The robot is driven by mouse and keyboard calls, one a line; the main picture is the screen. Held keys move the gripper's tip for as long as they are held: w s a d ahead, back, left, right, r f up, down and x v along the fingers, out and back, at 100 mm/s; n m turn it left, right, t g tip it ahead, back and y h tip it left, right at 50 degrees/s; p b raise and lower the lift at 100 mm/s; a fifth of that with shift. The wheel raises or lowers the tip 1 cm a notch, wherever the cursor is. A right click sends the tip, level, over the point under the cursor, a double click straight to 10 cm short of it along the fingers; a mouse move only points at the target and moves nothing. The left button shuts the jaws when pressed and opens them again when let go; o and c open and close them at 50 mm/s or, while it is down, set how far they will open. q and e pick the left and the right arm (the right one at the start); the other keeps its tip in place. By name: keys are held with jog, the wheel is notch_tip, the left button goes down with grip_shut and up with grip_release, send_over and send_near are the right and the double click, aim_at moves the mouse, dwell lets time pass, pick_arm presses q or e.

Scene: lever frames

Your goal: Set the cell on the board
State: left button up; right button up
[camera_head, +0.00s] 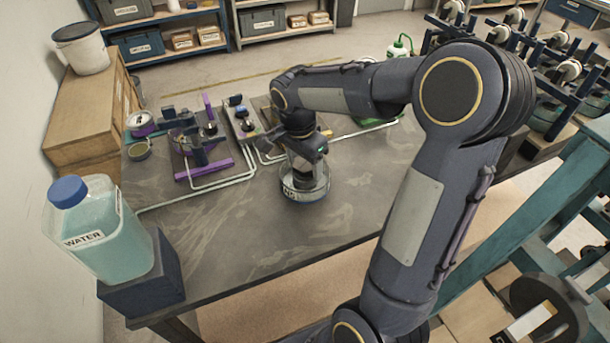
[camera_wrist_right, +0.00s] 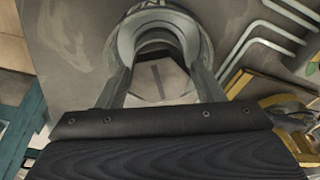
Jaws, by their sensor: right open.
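A round, clear-walled vessel with a pale lettered band, which looks like the cell (camera_head: 304,194), stands on the dark workbench. My right gripper (camera_head: 306,165) is over it, pointing down. In the right wrist view, its open fingers (camera_wrist_right: 160,62) reach down at either side of the opening of the round vessel (camera_wrist_right: 122,34). I cannot tell whether they touch it. A dark part shows inside. Which thing is the board is unclear; a pale plate with knobs (camera_head: 241,124) lies behind, partly hidden by my arm. My left gripper is out of view.
A purple-framed rig (camera_head: 205,166) and pale tubing (camera_head: 222,183) lie left of the vessel. A water jug (camera_head: 95,235) stands on a dark block (camera_head: 150,283) at the front left. The bench (camera_head: 255,235) is clear in front.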

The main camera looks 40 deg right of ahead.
jog(key=shift+d+f, duration=0.15)
jog(key=shift+f, duration=1.3)
jog(key=shift+r, duration=0.1)
grip_shut()
jog(key=shift+r, duration=0.45)
notch_tip(320, 180, up, 2)
jog(key=shift+w+r, duration=0.1)
jog(key=s+a+r+b, duration=0.1)
jog(key=s+a+r, duration=0.7)
jog(key=s+r, duration=0.2)
jog(key=shift+s+a, duration=0.4)
jog(key=shift+s, duration=0.15)
